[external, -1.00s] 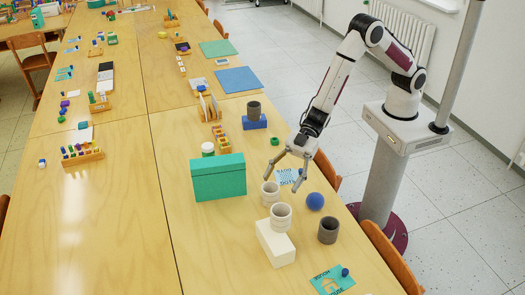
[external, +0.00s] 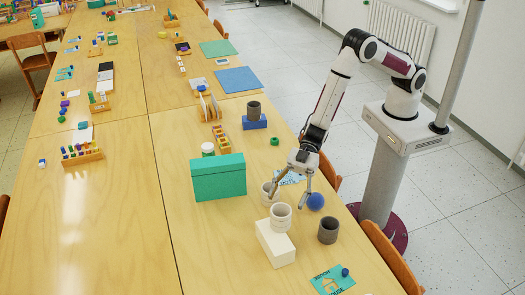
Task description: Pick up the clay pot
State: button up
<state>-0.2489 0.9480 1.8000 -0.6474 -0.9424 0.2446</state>
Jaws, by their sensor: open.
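Several cup-shaped pots are in view, and I cannot tell which one the task calls the clay pot. A ribbed cream pot (external: 266,195) stands on the table, its right side partly hidden by my gripper. A second ribbed cream pot (external: 280,217) stands on a white block (external: 274,246). A dark grey pot (external: 328,231) stands on the table to the right, and another dark grey pot (external: 254,109) stands on a blue block (external: 255,123). My gripper (external: 289,200) is open and empty, pointing down beside the rear cream pot, left of a blue ball. I cannot tell whether it touches the pot.
A blue ball (external: 315,201) lies close to the gripper's right finger. A teal box (external: 218,177) stands to the left. A card (external: 291,177) lies behind the gripper. A teal card (external: 332,281) with a small blue ball lies near the front.

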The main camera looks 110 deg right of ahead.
aim_at(285, 206)
jog(key=shift+w+a+f, duration=0.2)
jog(key=shift+w+a, duration=0.25)
jog(key=shift+a, duration=0.1)
jog(key=shift+a+x, duration=0.2)
jog(key=shift+x, duration=2.3)
jog(key=shift+s+a+r, duration=0.1)
jog(key=c, duration=1.4)
jog(key=shift+r, duration=0.1)
notch_tip(285, 206, up, 10)
